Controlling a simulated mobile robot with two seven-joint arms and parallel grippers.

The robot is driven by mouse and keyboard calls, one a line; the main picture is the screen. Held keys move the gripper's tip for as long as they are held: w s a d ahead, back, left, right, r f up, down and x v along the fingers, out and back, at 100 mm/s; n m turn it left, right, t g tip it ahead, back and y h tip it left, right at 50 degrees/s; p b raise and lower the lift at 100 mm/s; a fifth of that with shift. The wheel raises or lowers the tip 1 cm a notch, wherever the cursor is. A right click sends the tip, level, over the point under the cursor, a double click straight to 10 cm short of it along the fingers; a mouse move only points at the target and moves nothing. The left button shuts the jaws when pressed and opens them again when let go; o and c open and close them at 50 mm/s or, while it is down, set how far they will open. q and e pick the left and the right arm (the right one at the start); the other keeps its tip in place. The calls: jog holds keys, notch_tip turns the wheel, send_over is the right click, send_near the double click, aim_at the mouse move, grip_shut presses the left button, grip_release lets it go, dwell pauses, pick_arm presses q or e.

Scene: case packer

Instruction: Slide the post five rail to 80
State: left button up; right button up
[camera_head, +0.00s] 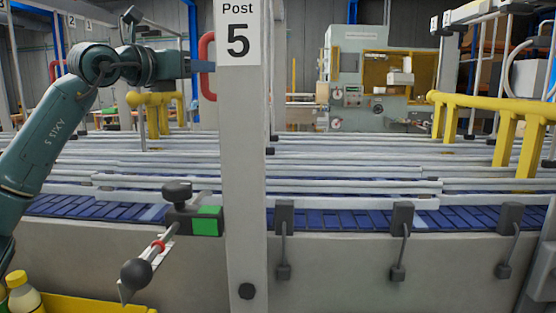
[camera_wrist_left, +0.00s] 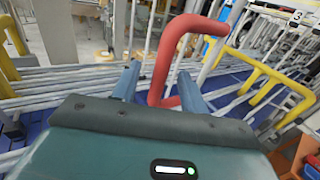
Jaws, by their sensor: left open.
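Post five (camera_head: 242,150) is a grey upright with a white "Post 5" sign (camera_head: 238,32). Low on it, a rod with a black ball (camera_head: 136,273), a red ring (camera_head: 158,246) and a pale scale strip (camera_head: 150,257) passes by a dark clamp with a black knob (camera_head: 177,192) and a green face (camera_head: 207,220). The scale's numbers are too small to read. My left gripper (camera_head: 203,66) is high beside the post, at a red handle (camera_head: 207,45). In the left wrist view the open fingers (camera_wrist_left: 158,84) have the red handle (camera_wrist_left: 170,55) between them; contact cannot be told. My right gripper is out of view.
Pale guide rails (camera_head: 350,172) run across a blue conveyor (camera_head: 340,213). Dark brackets (camera_head: 402,217) hang along its front side. Yellow guards (camera_head: 490,108) stand at the right. Bottles (camera_head: 24,297) and a yellow crate (camera_head: 85,304) are at the lower left.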

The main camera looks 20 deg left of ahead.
pick_arm(q)
jog(key=b+v, duration=0.2)
jog(key=v, duration=0.5)
jog(key=shift+b, duration=0.35)
jog(key=shift+w, duration=0.1)
